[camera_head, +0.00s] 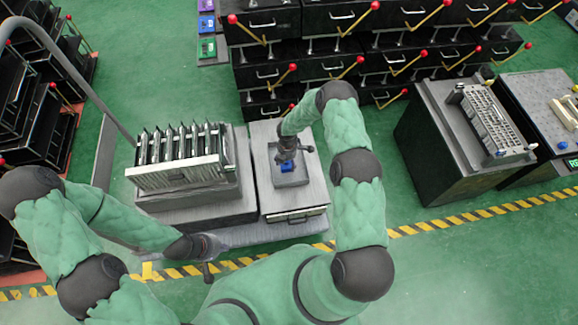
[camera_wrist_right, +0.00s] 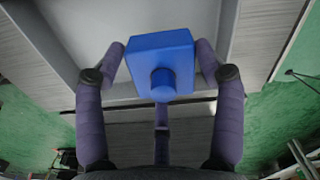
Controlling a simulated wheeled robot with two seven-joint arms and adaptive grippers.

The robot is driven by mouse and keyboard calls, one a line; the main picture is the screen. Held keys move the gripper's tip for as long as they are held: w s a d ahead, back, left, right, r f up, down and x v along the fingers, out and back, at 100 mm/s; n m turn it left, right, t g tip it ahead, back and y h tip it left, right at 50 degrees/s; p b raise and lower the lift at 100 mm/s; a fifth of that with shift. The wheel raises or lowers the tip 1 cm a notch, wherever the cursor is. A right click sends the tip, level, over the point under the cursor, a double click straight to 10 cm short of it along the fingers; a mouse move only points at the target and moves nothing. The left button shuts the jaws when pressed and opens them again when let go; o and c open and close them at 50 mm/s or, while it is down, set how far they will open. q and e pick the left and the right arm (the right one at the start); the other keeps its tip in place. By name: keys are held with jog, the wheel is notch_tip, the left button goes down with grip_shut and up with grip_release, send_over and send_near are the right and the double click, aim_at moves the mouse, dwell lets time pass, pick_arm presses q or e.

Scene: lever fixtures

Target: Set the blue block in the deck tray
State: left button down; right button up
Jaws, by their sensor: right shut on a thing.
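The blue block (camera_head: 286,167) is below my right gripper (camera_head: 287,158) in the head view, over the grey deck tray (camera_head: 303,180). In the right wrist view the blue block (camera_wrist_right: 160,56) sits between the two fingers of my right gripper (camera_wrist_right: 160,62), which is shut on it. The tray's pale floor (camera_wrist_right: 90,22) and rim lie behind the block there. I cannot tell whether the block touches the tray floor. My left gripper (camera_head: 208,268) is low in the head view, away from the tray; its fingers are too small to read.
A rack with upright dark plates (camera_head: 180,165) stands left of the tray's deck (camera_head: 262,140). Black cabinets with red-knobbed levers (camera_head: 330,65) stand behind. A dark bench with a grey fixture (camera_head: 490,120) is at right. Green floor lies between.

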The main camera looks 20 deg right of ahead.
aim_at(289, 165)
jog(key=shift+d+f, duration=0.25)
jog(key=shift+w+d+f+b, duration=0.1)
jog(key=shift+d+f+b, duration=0.1)
jog(key=shift+f+b, duration=1.2)
jog(key=shift+f+p, duration=0.3)
jog(key=shift+f, duration=0.15)
jog(key=o, duration=1.4)
jog(key=shift+c, duration=0.2)
